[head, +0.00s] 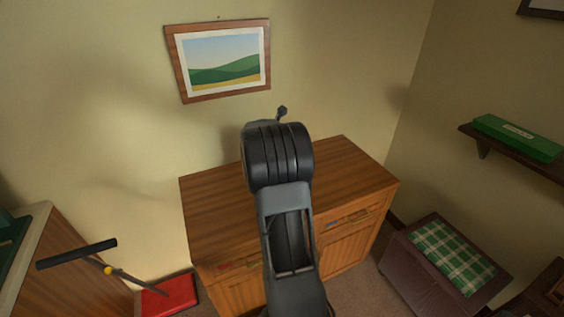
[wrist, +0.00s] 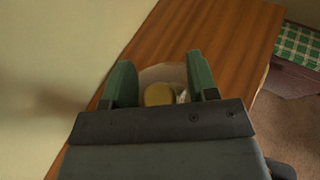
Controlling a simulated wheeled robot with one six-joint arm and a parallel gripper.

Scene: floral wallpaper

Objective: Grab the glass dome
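In the wrist view, my gripper (wrist: 161,82) has its two green fingers wide apart. Between them shows a pale, see-through rounded shape that looks like the glass dome (wrist: 160,71), on the wooden cabinet top. A yellowish round thing and a small whitish bit show in or behind the glass. The fingers stand at either side of the dome, and I see no clear contact. The dome's lower part is hidden by my gripper body. In the head view my arm hides the dome and the fingers.
The wooden cabinet (head: 345,170) stands against the wall under a framed landscape picture (head: 222,60). Its top is bare to the right of my arm. A bench with a green plaid cushion (head: 452,255) is at right, below a shelf with a green box (head: 517,138). A red box (head: 168,296) lies at lower left.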

